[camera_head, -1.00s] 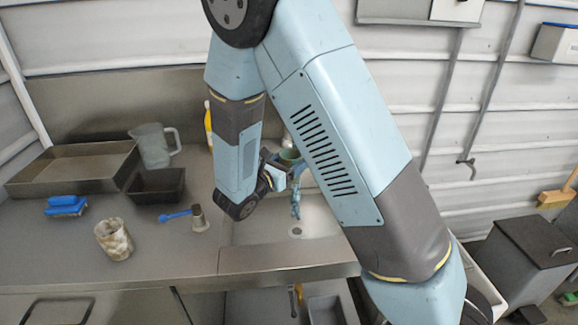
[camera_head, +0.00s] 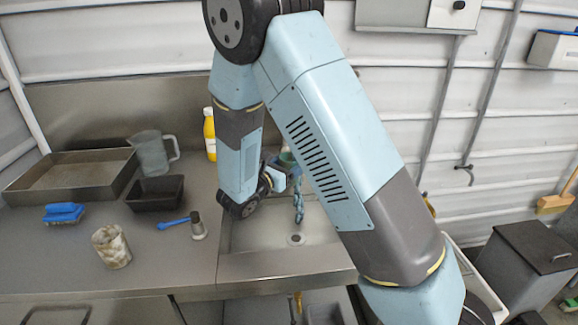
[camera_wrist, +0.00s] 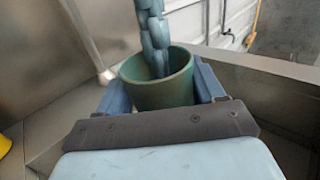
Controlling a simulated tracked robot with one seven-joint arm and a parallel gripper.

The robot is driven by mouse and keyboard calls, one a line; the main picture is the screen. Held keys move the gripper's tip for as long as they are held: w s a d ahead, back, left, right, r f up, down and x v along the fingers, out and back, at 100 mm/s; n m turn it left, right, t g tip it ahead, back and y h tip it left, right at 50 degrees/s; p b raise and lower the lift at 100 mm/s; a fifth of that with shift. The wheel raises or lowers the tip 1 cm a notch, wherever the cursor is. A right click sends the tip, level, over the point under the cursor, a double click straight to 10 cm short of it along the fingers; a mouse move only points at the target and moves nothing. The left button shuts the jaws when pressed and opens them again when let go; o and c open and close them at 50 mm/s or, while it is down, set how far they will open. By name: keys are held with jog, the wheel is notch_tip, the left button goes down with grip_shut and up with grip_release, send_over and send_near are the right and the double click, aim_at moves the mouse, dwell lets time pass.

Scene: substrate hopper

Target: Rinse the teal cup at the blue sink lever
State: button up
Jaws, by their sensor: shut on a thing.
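The teal cup (camera_wrist: 158,92) is between the two fingers of my gripper (camera_wrist: 162,88), which is shut on it. Its mouth shows in the wrist view. A lumpy blue-grey stream (camera_wrist: 153,35), which looks like water, comes down into the cup's mouth. In the head view the cup (camera_head: 287,158) is partly hidden by my arm, above the sink basin (camera_head: 262,237). A blue-grey stream (camera_head: 298,205) also shows below my gripper, over the basin near the drain (camera_head: 296,239). I cannot make out the blue lever.
Left of the sink stand a yellow bottle (camera_head: 210,135), a clear jug (camera_head: 152,153), a black tray (camera_head: 155,193), a stained beaker (camera_head: 111,246), a blue brush (camera_head: 63,213), a blue-handled tool (camera_head: 175,222) and a large metal tray (camera_head: 70,172). A wall stands behind the sink.

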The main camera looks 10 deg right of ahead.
jog(key=shift+d, duration=0.15)
jog(key=shift+s+d, duration=0.15)
jog(key=shift+d, duration=0.3)
jog(key=shift+a, duration=0.2)
jog(key=shift+a, duration=0.4)
dwell(0.4)
jog(key=s+a, duration=0.1)
jog(key=s, duration=0.6)
jog(key=shift+s+a, duration=0.2)
jog(key=shift+s, duration=0.15)
dwell(0.3)
jog(key=shift+r, duration=0.1)
dwell(1.2)
jog(key=s+r, duration=0.4)
jog(key=s, duration=0.1)
jog(key=shift+a, duration=0.4)
